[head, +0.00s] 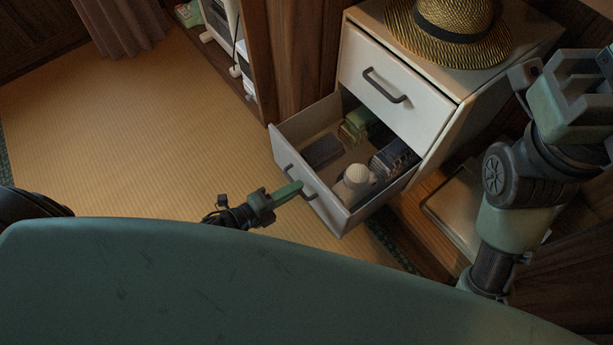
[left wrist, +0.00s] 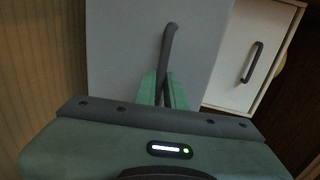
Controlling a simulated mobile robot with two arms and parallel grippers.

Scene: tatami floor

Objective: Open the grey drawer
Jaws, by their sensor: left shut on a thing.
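The grey drawer (head: 318,207) is the lower one of a small white cabinet (head: 443,144). It stands well out from the cabinet, and its inside shows in the head view. Its dark bar handle (head: 307,192) is on the front panel. My left gripper (head: 298,186) is shut on this handle. In the left wrist view the green fingers (left wrist: 164,88) close around the handle (left wrist: 169,48) in front of the grey panel (left wrist: 120,45). My right arm shows at the right of the head view; I cannot make out its fingertips.
In the drawer lie a pale round-topped object (head: 357,180), a dark box (head: 322,150) and other small things. The upper white drawer (head: 392,85) is shut. A straw hat (head: 447,30) lies on the cabinet. Tatami floor (head: 150,130) is clear at the left.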

